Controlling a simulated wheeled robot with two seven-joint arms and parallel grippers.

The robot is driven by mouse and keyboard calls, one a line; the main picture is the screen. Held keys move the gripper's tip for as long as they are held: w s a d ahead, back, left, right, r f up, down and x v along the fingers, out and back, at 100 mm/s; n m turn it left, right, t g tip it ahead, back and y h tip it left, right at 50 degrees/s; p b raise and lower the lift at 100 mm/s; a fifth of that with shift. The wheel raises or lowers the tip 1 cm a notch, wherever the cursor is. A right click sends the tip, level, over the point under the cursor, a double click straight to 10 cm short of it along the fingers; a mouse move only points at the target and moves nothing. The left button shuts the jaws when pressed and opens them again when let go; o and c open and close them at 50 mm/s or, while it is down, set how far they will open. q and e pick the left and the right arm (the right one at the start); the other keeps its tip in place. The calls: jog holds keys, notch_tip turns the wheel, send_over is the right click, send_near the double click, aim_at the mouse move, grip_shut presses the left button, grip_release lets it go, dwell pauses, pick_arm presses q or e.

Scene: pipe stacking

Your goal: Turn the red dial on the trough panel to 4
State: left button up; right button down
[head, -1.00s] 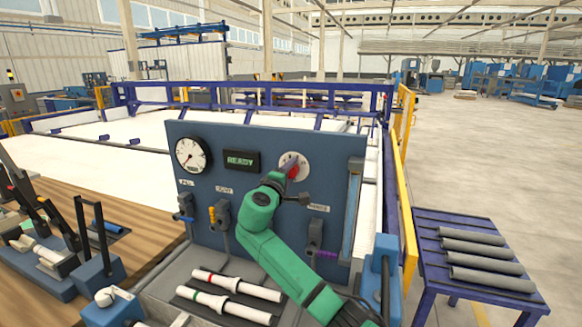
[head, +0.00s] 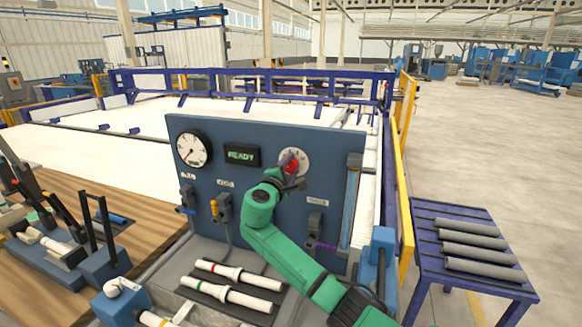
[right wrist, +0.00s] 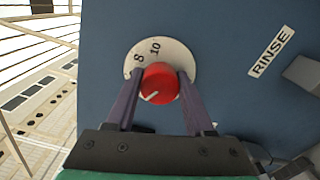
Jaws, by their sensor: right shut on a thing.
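The red dial (head: 291,167) sits on a round white scale plate (head: 303,157) at the upper right of the blue trough panel (head: 255,190). My right gripper (head: 290,170) is at the dial, with its fingers around it. In the right wrist view, the fingers stand on both sides of the red dial (right wrist: 161,80) and are shut on it. A white pointer line on the dial points toward the lower left of that picture. The numbers 8 and 10 show on the plate; the rest of the scale is hidden. My left gripper is not in view.
The panel carries a gauge (head: 193,150), a green READY display (head: 241,155) and several valves below. White pipes (head: 239,275) lie in front of it. A fixture with upright black arms (head: 92,225) stands left. Grey pipes lie on a purple table (head: 430,222) at right.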

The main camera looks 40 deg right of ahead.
jog(key=shift+f, duration=0.25)
jog(key=shift+c, duration=1.4)
grip_release()
jog(key=shift+a, duration=0.1)
jog(key=shift+r, duration=0.15)
jog(key=shift+a, duration=0.15)
jog(key=shift+s+a, duration=0.15)
jog(key=shift+a, duration=0.15)
jog(key=b+v, duration=0.5)
jog(key=v, duration=0.8)
jog(key=shift+s+a, duration=0.2)
jog(key=shift+a, duration=0.1)
